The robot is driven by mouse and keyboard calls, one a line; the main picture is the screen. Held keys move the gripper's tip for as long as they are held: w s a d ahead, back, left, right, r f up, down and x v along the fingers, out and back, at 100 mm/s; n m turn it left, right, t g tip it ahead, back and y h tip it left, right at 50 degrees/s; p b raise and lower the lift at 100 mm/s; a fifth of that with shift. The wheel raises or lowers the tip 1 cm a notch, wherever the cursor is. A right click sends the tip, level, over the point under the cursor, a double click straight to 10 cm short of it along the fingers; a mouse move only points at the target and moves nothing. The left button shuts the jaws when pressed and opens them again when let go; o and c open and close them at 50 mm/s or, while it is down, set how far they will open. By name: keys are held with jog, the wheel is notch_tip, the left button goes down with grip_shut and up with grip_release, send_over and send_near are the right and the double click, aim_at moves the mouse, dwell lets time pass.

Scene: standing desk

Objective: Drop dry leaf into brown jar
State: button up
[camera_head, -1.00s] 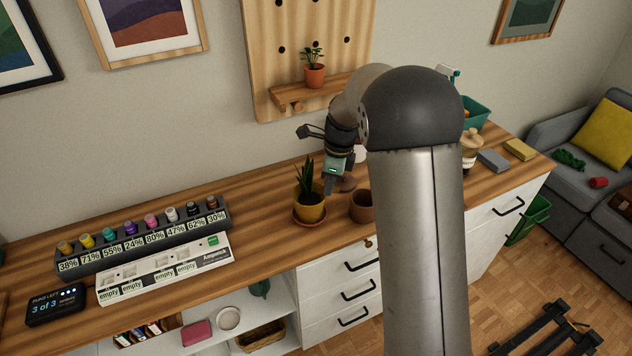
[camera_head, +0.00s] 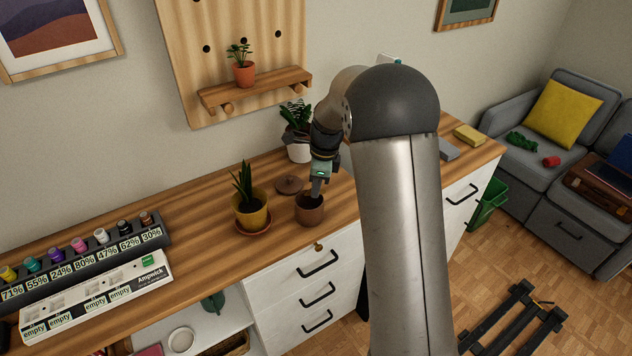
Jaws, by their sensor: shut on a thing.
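The brown jar (camera_head: 309,215) stands open and upright on the wooden desk, near its front edge. My gripper (camera_head: 316,193) points down at the jar's mouth, with its fingertips at or just inside the rim. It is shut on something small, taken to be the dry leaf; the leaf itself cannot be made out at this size. A round brown lid (camera_head: 289,185) lies on the desk behind and left of the jar. A small golden-brown thing (camera_head: 319,247) is at the desk's front edge; what it is cannot be told.
A yellow pot with a spiky plant (camera_head: 251,215) stands on a saucer left of the jar. A leafy plant in a white pot (camera_head: 299,150) stands behind my gripper. My arm hides the desk to the right.

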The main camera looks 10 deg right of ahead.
jog(key=shift+f, duration=0.75)
jog(key=o, duration=1)
jog(key=shift+r, duration=0.15)
jog(key=d+r, duration=0.1)
jog(key=r, duration=1)
jog(key=d+r, duration=0.1)
jog(key=r, duration=0.5)
jog(key=shift+s+d+b, duration=0.3)
jog(key=shift+s+b, duration=0.05)
